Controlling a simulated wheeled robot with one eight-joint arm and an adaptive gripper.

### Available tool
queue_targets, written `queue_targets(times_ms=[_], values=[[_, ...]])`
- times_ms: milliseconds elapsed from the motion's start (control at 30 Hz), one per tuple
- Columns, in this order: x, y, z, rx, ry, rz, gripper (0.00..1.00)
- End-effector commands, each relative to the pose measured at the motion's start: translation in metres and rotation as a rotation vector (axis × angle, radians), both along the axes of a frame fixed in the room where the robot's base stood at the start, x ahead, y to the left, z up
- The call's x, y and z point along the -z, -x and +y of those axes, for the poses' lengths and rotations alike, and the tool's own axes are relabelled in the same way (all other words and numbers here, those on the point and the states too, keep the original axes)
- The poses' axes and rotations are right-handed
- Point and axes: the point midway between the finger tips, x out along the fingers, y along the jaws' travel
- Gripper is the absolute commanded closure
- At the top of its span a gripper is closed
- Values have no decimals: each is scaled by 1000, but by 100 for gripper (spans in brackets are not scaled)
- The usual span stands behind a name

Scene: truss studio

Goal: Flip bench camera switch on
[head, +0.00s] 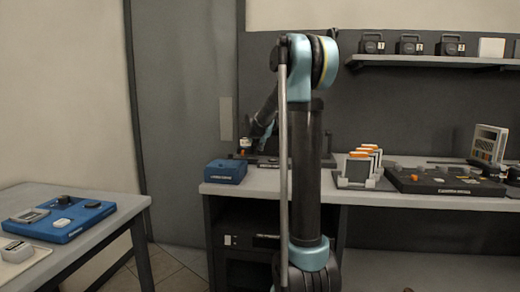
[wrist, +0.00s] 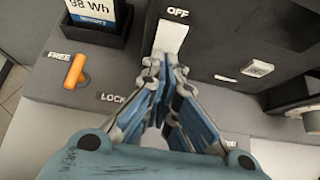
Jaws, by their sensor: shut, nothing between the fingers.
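In the wrist view a white switch paddle (wrist: 171,37) stands on a dark panel just below the raised word OFF. I take it for the bench camera switch, though no camera name is readable there. My gripper (wrist: 164,68) is shut and empty, its fingertips at the lower end of the paddle. I cannot tell whether they touch it. The fingers hide the area below the paddle. In the head view my arm reaches over the back bench (head: 390,196), and the switch cannot be made out.
Left of the gripper are an orange lever (wrist: 76,71) between FREE and LOCK and a battery labelled 98 Wh (wrist: 97,16). A white button (wrist: 257,68) lies right. The bench bears a blue box (head: 225,172) and slotted cards (head: 362,166). A table (head: 130,205) stands left.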

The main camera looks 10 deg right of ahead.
Motion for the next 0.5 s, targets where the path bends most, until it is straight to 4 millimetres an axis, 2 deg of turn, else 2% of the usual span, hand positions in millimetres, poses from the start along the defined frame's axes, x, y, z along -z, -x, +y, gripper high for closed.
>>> queue_targets(times_ms=[500], values=[[2, -4, -3, 4, 15, -45, 100]])
